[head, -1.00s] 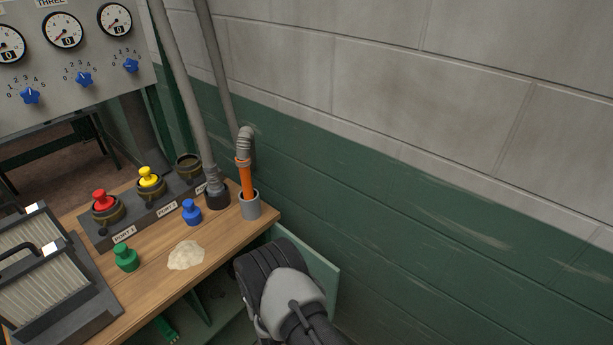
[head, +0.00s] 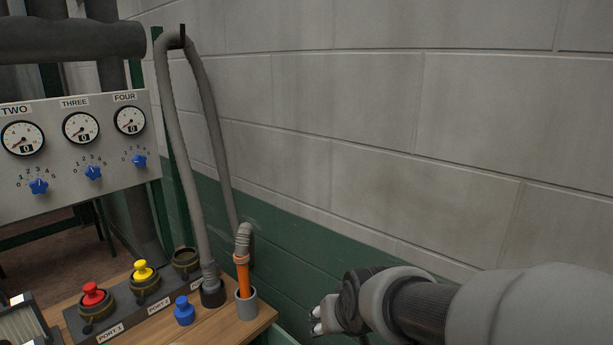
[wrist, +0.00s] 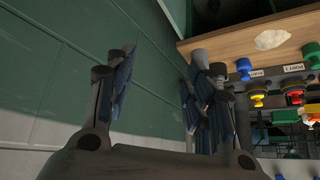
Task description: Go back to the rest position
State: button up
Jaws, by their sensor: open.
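My gripper (wrist: 160,95) is open and empty in the wrist view, its dark fingers spread apart with the green wall and the bench edge beyond them. In the head view my gripper (head: 318,318) shows at the lower middle, to the right of the wooden bench and in front of the wall; its fingertips are small and partly hidden there. It touches nothing that I can see.
The wooden bench (head: 226,333) holds a port block with a red plug (head: 93,294) and a yellow plug (head: 142,271). A blue plug (head: 184,311) and a grey holder with an orange-tipped hose (head: 243,275) stand nearby. The block wall (head: 400,130) lies behind my arm.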

jog(key=s+d+r+g, duration=0.1)
jog(key=s+d, duration=0.3)
jog(key=s, duration=0.7)
jog(key=s+d+r+m+g+h, duration=0.1)
jog(key=s+d, duration=0.3)
jog(key=s, duration=0.8)
jog(key=shift+d+r+h, duration=0.3)
jog(key=shift+d+r, duration=0.1)
jog(key=shift+r, duration=0.15)
jog(key=shift+c, duration=0.3)
